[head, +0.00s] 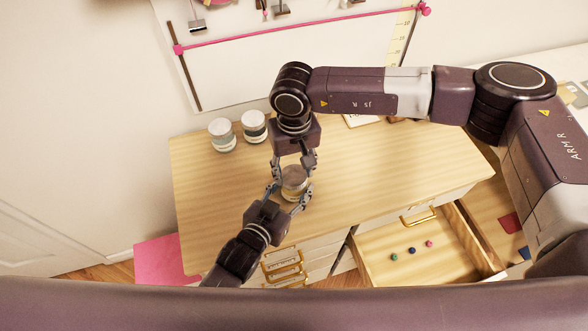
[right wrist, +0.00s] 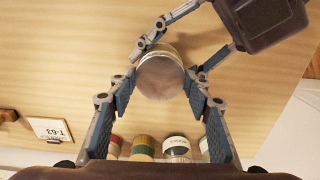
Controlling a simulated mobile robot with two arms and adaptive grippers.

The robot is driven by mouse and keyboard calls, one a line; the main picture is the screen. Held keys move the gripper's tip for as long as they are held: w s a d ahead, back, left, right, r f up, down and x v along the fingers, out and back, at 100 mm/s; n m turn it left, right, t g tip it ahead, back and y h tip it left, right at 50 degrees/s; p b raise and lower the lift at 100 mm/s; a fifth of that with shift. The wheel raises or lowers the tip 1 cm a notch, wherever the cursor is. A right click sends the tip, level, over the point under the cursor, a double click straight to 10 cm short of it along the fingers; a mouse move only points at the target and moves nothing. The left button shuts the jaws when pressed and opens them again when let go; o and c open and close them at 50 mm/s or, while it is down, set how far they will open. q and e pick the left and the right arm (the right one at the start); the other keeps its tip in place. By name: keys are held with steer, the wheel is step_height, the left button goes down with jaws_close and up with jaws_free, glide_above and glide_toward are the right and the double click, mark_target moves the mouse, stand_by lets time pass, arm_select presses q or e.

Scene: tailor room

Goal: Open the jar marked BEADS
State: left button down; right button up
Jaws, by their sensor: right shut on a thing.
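A small round jar (head: 294,182) with a pale grey lid stands on the wooden tabletop (head: 390,165); its label cannot be read. It also shows from above in the right wrist view (right wrist: 160,78). My right gripper (head: 294,170) comes from the far side and is shut on the jar's upper part, one finger on each side. My left gripper (head: 289,194) comes from the near side, with its fingers either side of the jar. Whether the left fingers press on the jar cannot be told. The grippers hide part of its wall.
Two similar jars, one left (head: 222,135) and one right (head: 254,127), stand at the back left. An open drawer (head: 375,268) at the front right holds small coloured balls. A T-63 card (right wrist: 52,130) and several containers (right wrist: 143,148) show in the right wrist view. The tabletop's right side is clear.

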mark_target(294, 175)
steer(key=shift+r, duration=0.15)
steer(key=shift+r, duration=1)
steer(key=shift+r, duration=2)
arm_select(q)
steer(key=c, duration=0.9)
jaws_free()
